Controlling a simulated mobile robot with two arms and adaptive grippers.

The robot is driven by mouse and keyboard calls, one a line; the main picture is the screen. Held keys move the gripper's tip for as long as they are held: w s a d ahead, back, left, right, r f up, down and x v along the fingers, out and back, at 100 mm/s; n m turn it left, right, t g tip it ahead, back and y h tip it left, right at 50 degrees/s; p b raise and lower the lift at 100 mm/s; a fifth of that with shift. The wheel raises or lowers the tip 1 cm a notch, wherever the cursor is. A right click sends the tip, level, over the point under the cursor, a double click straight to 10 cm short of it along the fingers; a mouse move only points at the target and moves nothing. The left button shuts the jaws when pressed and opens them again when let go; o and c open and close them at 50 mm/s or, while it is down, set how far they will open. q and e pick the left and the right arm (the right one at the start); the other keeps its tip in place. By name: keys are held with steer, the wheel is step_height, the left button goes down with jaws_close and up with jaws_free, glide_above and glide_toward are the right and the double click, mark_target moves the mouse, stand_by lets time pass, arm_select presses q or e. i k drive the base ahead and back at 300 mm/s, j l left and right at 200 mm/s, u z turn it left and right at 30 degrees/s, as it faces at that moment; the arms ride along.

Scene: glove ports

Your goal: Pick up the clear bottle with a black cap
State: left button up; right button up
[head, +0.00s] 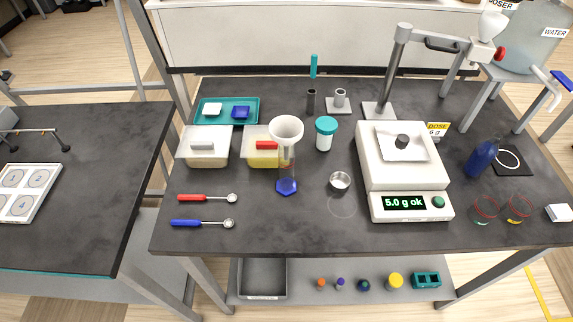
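I cannot make out a clear bottle with a black cap in the head view. The nearest likenesses are a clear-white jar with a teal lid (326,134), standing upright mid-table, and a dark blue bottle (482,158) at the right. A small dark cylinder (311,101) stands at the back, with a teal-handled tool (314,67) above it. Small items with coloured tops, such as an orange one (321,284) and a yellow one (395,280), stand on the lower shelf; their details are too small to tell. Neither of my grippers is in view.
A balance (405,170) reading "5.0 g ok" stands right of centre. A white funnel (286,130) sits over a clear cylinder with a blue base (287,186). Two lidded tubs, spoons and a teal tray (202,119) are at left. The front table edge is mostly clear.

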mark_target(486, 152)
steer(key=z, duration=1.4)
steer(key=u, duration=0.45)
steer(key=i+l+u, duration=0.1)
steer(key=l+u, duration=1.3)
steer(key=l, duration=0.25)
